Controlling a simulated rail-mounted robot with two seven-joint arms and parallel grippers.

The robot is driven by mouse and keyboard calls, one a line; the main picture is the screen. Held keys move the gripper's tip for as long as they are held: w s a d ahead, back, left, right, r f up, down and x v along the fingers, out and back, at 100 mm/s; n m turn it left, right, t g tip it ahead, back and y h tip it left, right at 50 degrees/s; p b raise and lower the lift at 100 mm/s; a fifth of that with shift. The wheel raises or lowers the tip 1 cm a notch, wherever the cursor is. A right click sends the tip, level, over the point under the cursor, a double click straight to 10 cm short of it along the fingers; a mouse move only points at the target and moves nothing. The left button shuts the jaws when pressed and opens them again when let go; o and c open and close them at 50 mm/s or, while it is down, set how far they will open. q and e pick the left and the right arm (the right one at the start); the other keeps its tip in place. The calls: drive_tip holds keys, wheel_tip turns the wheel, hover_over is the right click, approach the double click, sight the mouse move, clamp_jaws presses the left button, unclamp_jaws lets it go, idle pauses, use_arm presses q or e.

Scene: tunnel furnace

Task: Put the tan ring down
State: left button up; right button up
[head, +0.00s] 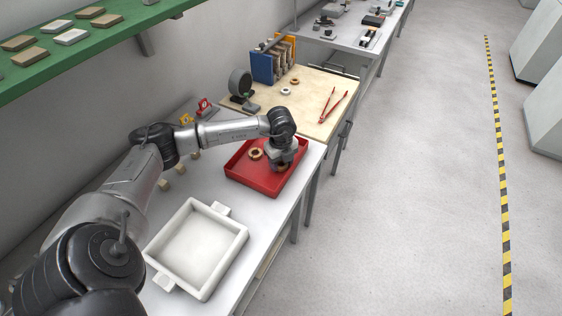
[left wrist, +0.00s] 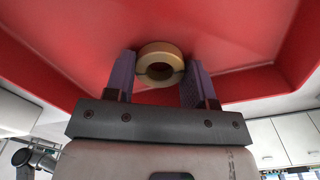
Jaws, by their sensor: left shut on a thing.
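My left gripper (head: 283,162) is over the right part of the red tray (head: 248,183), pointing down. The left wrist view shows its two purple fingers (left wrist: 158,68) on either side of the tan ring (left wrist: 158,50), shut on it. The held ring (head: 282,168) is partly hidden by the gripper in the head view, low in the tray; I cannot tell whether it touches the floor. Another brownish ring (head: 256,154) lies in the tray to the left of the gripper. My right gripper is not in view.
A white empty tray (head: 197,246) with handles stands nearer on the table. The wooden board (head: 312,117) beyond holds red tongs (head: 333,106), a pale ring (head: 285,91) and a grey round stand (head: 241,85). Small blocks (head: 164,185) stand left of the red tray.

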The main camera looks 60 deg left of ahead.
use_arm(q)
drive_tip(key=shift+f, duration=0.1)
drive_tip(key=o, duration=0.7)
wheel_tip(320, 180, up, 12)
drive_tip(key=p, duration=0.2)
drive_tip(key=shift+r, duration=0.2)
idle(0.7)
